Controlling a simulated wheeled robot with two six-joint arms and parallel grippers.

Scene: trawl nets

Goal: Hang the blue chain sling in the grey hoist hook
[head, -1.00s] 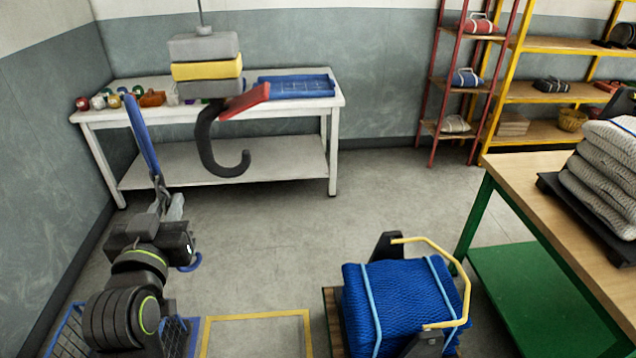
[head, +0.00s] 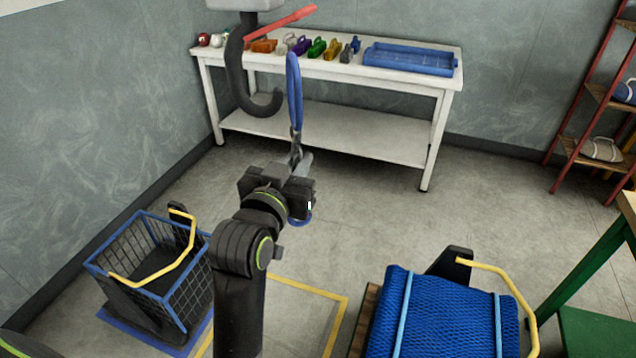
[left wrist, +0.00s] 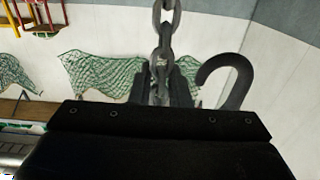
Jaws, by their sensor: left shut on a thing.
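The blue chain sling (head: 295,88) stands upright as a narrow blue loop above my left gripper (head: 298,163), with short grey chain links below the loop. My left gripper is shut on the sling at the chain. A small blue curved piece (head: 300,220) shows below the gripper. In the left wrist view the chain (left wrist: 163,40) rises between the fingers. The grey hoist hook (head: 238,85) hangs left of the sling in the head view, its tip curling up towards it. The hook (left wrist: 238,85) also shows right of the chain in the left wrist view. Sling and hook look apart. My right gripper is out of view.
A red bar (head: 285,24) sticks out from the hoist block (head: 232,3) above the hook. Behind is a white table (head: 400,88) with coloured items and a blue tray (head: 410,60). A blue-rimmed basket (head: 115,285) and a blue net bundle (head: 445,315) stand low in front.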

